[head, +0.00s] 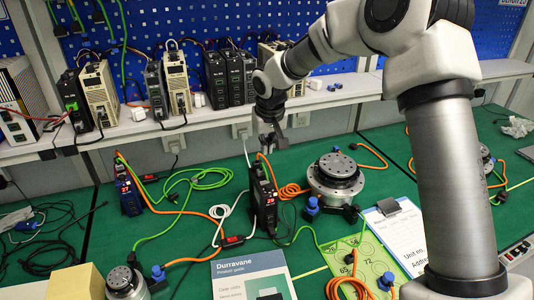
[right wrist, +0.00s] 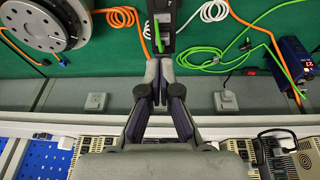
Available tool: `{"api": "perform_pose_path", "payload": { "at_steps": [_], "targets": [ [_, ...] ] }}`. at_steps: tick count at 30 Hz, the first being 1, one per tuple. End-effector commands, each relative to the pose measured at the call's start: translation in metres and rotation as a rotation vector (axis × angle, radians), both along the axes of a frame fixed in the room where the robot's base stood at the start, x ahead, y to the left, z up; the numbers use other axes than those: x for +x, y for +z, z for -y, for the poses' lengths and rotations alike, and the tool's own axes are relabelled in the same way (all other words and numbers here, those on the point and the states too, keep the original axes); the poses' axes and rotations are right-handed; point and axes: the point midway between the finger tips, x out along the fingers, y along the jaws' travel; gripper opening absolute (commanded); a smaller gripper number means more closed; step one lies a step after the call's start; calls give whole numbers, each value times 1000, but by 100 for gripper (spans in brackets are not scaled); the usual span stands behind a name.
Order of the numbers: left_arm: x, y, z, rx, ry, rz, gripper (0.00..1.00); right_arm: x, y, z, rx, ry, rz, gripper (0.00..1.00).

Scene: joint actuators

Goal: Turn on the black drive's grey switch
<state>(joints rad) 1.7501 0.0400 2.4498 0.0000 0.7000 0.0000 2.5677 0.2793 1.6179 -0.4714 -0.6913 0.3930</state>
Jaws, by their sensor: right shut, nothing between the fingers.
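The black drive (head: 263,208) stands upright on the green mat in the middle of the bench, with a lit red display on its front. Its top also shows in the right wrist view (right wrist: 161,12), just beyond my fingertips. I cannot make out a grey switch on it. My right gripper (head: 268,142) is above and behind the drive, pointing down. In the right wrist view my right gripper (right wrist: 159,98) has its fingers together and empty, with its tips near the drive; whether they touch it is unclear. My left gripper is not in view.
A blue drive (head: 129,196) stands to the left. A round actuator (head: 335,178) stands close on the right. Orange, green and white cables surround the black drive, with a red inline switch (head: 232,240) at its left. A shelf (head: 190,131) of modules runs behind.

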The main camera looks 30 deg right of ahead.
Motion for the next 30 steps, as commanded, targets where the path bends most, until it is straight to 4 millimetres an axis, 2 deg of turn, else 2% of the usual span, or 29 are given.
{"api": "perform_pose_path", "payload": {
  "at_steps": [11, 15, 21, 30],
  "targets": [
    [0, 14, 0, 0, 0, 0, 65, 20, -78, 9, 1, 0, -5, 0],
    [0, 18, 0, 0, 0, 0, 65, 19, -101, 12, 1, 0, -3, 0],
    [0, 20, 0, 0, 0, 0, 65, 19, -116, 14, 1, -1, -1, 0],
    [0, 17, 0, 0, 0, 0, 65, 19, -119, 14, 1, -1, -1, 0]
  ]
}}
